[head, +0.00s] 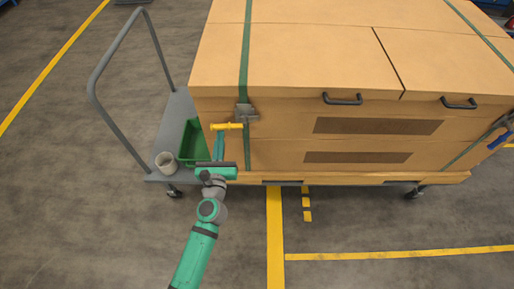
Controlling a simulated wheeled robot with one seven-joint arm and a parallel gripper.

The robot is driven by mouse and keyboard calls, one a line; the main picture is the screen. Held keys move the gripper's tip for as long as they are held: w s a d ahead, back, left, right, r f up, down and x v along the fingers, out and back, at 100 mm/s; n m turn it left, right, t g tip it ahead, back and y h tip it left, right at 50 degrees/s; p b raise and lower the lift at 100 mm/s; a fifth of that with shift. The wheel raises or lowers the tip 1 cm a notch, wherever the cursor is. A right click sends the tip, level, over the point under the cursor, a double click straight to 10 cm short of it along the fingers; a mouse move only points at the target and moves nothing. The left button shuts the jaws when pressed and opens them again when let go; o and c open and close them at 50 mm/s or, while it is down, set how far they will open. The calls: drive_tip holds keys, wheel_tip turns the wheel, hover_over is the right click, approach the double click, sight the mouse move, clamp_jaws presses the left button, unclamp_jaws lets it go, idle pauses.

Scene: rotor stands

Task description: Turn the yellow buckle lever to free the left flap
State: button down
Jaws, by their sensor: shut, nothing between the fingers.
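The yellow buckle lever (227,126) sticks out to the left from a grey metal buckle (246,113) on the front of a large tan crate. The buckle sits on a green strap (245,60) that runs over the lid and down the front. The left flap (300,60) of the lid lies closed and has a dark handle (342,99). My gripper (218,136) is shut and empty, with its fingertips just below the lever; I cannot tell if they touch it.
The crate (360,150) stands on a grey cart (171,128) with a push rail (92,85) at left. A green bin (190,143) and a pale cup (166,161) sit beside the crate. A blue lever (498,140) shows at far right. The floor in front is clear.

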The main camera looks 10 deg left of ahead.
drive_tip(key=shift+r, duration=0.2)
idle(0.3)
drive_tip(key=s+d+f, duration=0.2)
drive_tip(key=s+f, duration=0.2)
drive_tip(key=s, duration=0.6)
drive_tip(key=shift+s+f, duration=0.3)
drive_tip(key=shift+f, duration=0.1)
idle(0.3)
idle(0.6)
